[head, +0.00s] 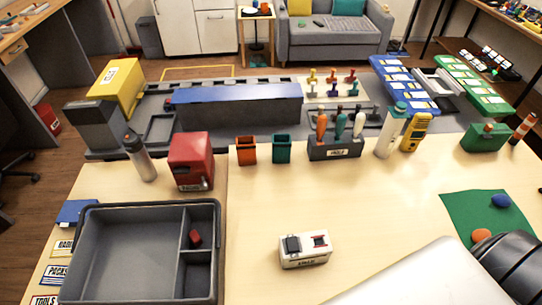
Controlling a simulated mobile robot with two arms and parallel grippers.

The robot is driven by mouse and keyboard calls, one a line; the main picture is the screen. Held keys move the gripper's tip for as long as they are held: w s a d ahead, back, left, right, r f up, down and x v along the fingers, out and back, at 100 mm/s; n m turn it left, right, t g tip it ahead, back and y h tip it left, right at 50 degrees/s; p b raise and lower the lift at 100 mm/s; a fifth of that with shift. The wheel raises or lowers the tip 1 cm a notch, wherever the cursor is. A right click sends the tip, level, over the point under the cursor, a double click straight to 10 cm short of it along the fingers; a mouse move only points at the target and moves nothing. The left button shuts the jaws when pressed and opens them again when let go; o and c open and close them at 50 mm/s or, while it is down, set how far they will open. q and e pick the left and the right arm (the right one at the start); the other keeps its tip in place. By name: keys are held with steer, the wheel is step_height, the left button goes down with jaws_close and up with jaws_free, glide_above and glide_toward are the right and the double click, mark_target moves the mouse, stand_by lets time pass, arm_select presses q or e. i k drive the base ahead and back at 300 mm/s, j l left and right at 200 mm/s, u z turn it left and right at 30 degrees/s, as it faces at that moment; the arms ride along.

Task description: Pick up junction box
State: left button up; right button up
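A small white box (305,250), which looks like the junction box, sits on the light wooden table near the front middle. It has a dark block and a small red-and-dark part on top, and a dark label on its front that I cannot read clearly. Nothing is touching it. A white and black part of my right arm comes in at the lower right, apart from the box. Neither of my grippers shows in the view.
A grey divided tray (89,239) holding a small red block (195,238) stands at left. A red box (191,162), orange cup (246,150), teal cup (281,149) and tool holder (335,153) line the back. A green mat (465,212) lies at right. Table around the white box is clear.

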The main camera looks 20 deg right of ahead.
mark_target(315, 246)
steer(key=z, duration=1.1)
